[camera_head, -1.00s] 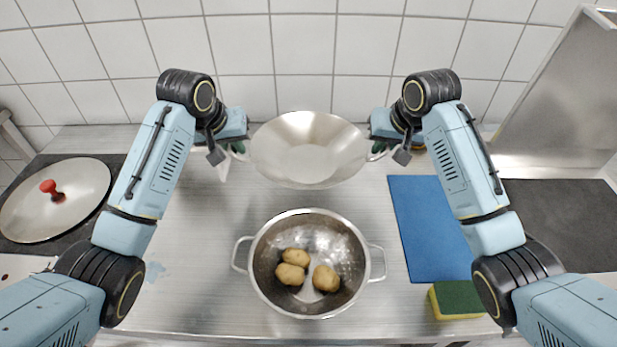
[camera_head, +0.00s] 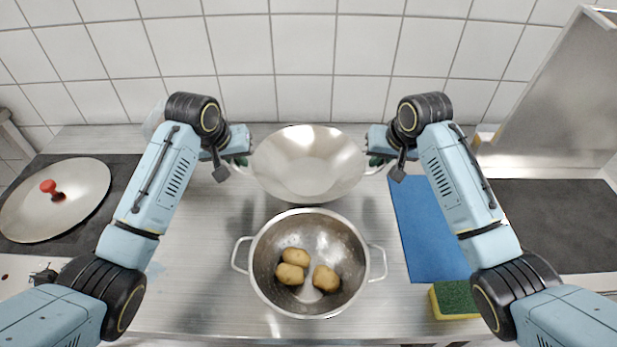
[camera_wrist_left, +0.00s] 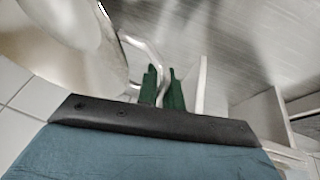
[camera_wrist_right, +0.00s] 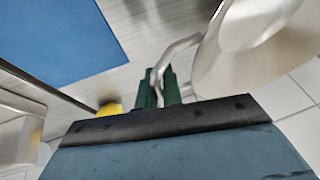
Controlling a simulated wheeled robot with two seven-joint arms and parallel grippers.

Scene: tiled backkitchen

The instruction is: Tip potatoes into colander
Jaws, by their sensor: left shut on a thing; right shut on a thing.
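Several brown potatoes (camera_head: 295,268) lie in the steel colander (camera_head: 355,300), which stands on the counter with a handle on each side. A wide steel pan (camera_head: 308,165) hangs above the counter behind the colander, and its inside looks empty. My left gripper (camera_head: 238,160) is shut on the pan's left handle; the fingers on the handle show in the left wrist view (camera_wrist_left: 165,90). My right gripper (camera_head: 378,162) is shut on the pan's right handle, also seen in the right wrist view (camera_wrist_right: 158,90).
A round lid (camera_head: 85,200) with a red knob lies on the dark area at left. A blue mat (camera_head: 432,235) and a green and yellow sponge (camera_head: 456,300) lie right of the colander. A tiled wall (camera_head: 305,55) stands behind.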

